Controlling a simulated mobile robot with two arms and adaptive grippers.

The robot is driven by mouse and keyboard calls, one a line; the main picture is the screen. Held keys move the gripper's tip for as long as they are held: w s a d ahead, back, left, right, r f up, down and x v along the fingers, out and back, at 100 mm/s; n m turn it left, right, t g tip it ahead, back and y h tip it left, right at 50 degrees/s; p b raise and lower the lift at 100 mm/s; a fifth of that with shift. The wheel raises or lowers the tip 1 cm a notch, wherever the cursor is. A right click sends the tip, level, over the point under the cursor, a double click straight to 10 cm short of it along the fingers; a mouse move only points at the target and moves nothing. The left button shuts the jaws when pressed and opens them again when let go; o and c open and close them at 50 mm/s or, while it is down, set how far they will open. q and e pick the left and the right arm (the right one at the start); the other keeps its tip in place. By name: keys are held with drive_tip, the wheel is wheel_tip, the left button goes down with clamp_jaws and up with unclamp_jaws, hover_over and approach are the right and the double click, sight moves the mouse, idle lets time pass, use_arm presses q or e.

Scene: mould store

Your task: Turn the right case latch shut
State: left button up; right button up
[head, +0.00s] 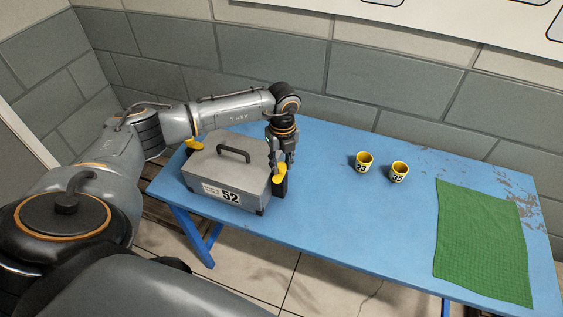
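A grey metal case (230,172) with a dark top handle and a label reading 52 sits on the left part of the blue table. The right latch (280,175) is a yellow piece at the case's right side, above a dark block. Another yellow latch (193,144) shows at the case's left side. My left gripper (281,163) points down at the right latch, close to it. Its fingers partly cover the latch; I cannot tell whether they touch it or how far apart they are. My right gripper is not in view.
A green cloth (484,240) lies at the right of the blue table (330,220). A grey block wall (390,90) rises behind. The table between case and cups is clear.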

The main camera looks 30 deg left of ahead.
use_arm(q)
clamp_jaws()
drive_tip(key=m+b, duration=0.3)
drive_tip(key=shift+f, duration=0.15)
drive_tip(key=m+b, duration=0.4)
drive_tip(key=m, duration=0.1)
drive_tip(key=shift+m, duration=0.4)
drive_tip(key=m+b, duration=0.3)
drive_tip(key=m, duration=0.2)
drive_tip(key=shift+b, duration=0.3)
drive_tip(key=shift+r+m+b, duration=0.2)
drive_tip(key=shift+m+b, duration=0.75)
drive_tip(key=shift+m, duration=1.05)
